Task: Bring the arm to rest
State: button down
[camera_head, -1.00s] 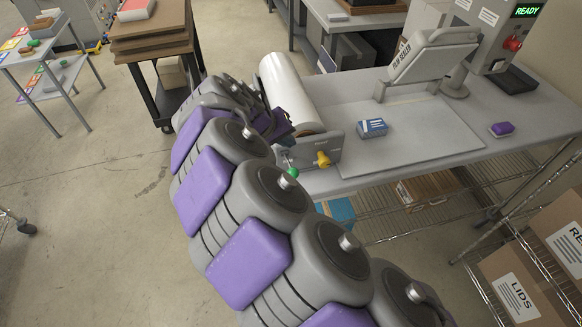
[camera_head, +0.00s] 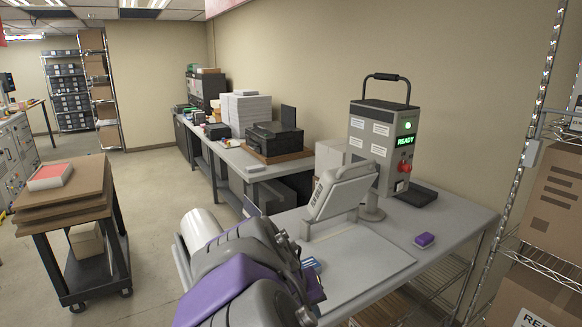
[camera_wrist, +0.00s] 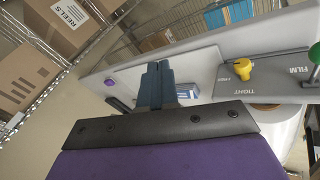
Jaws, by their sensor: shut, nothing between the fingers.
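My gripper (camera_wrist: 157,85) shows in the wrist view with its two dark fingers together and nothing between them. Beyond the fingers is the grey work table (camera_wrist: 204,62), with a blue-and-white box (camera_wrist: 188,91) behind the fingertips. In the head view my grey-and-purple arm is bunched up at the bottom middle, in front of the near left part of the table (camera_head: 455,215). It hides part of the white film roll (camera_head: 198,225) and most of the blue-and-white box (camera_head: 312,264). The fingertips cannot be made out in the head view.
A yellow knob (camera_wrist: 239,68) is close to my gripper. A cart (camera_head: 95,245) stands left; floor between is clear.

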jog(key=s+d+f+m+g+y+b, duration=0.2)
jog(key=s+d+f+g+b, duration=0.3)
jog(key=s+d, duration=0.8)
jog(key=s+a+f+y+b, duration=0.1)
jog(key=s+f, duration=0.3)
jog(key=s, duration=0.4)
jog(key=s+a+f+y+b, duration=0.1)
jog(key=s+f, duration=0.4)
jog(key=s, duration=0.4)
jog(key=shift+f+y, duration=0.2)
jog(key=shift+y, duration=0.1)
